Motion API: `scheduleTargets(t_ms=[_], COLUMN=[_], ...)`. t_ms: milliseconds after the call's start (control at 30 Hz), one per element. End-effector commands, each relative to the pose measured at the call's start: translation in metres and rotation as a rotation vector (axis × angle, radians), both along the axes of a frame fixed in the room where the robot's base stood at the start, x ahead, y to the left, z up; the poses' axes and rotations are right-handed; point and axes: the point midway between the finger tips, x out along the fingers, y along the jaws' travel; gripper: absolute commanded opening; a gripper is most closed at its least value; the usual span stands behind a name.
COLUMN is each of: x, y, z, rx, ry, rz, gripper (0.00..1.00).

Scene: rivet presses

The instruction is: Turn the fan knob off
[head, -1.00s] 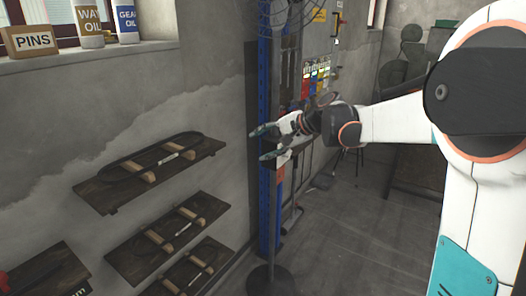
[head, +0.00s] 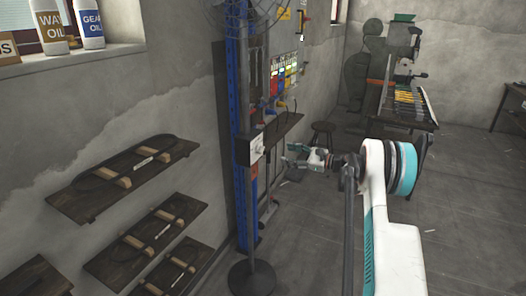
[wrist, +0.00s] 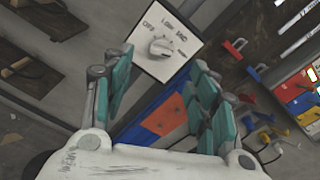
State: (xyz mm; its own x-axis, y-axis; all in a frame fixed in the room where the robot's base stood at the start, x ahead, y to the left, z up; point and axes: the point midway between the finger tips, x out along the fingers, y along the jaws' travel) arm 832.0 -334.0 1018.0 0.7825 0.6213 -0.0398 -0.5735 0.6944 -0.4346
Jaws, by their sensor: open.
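The pedestal fan's control box (head: 250,149) is fixed partway up the fan's pole. In the wrist view its white faceplate (wrist: 175,66) looks tilted and carries the labels OFF, LOW and one more that is partly legible. The round pale knob (wrist: 161,47) sits near the middle of this plate; its exact setting is hard to tell. My gripper (wrist: 163,68) is open and empty, its teal fingers spread on either side of the plate in the picture. In the head view my gripper (head: 290,155) is just right of the box, apparently apart from it.
The fan cage (head: 245,12) is above and its round base (head: 252,278) stands on the floor. A blue upright (head: 240,115) rises behind the pole. Wall shelves (head: 125,178) with wooden-handled tools are at left. Floor to the right is mostly clear.

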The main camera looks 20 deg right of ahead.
Motion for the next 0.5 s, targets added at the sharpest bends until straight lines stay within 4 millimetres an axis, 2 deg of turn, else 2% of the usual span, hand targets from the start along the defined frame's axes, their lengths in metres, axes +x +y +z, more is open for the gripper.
scheduleTargets(t_ms=[100, 200, 367, 500], x=[-0.004, -0.005, 0.006, 0.026], y=[-0.015, -0.018, -0.008, 0.008], z=[-0.011, -0.015, -0.016, -0.017], rx=[0.048, 0.064, 0.065, 0.065], ry=[-0.001, -0.001, -0.001, -0.001], rz=[-0.008, -0.009, -0.007, -0.007], gripper=[0.53, 0.53, 0.53, 0.53])
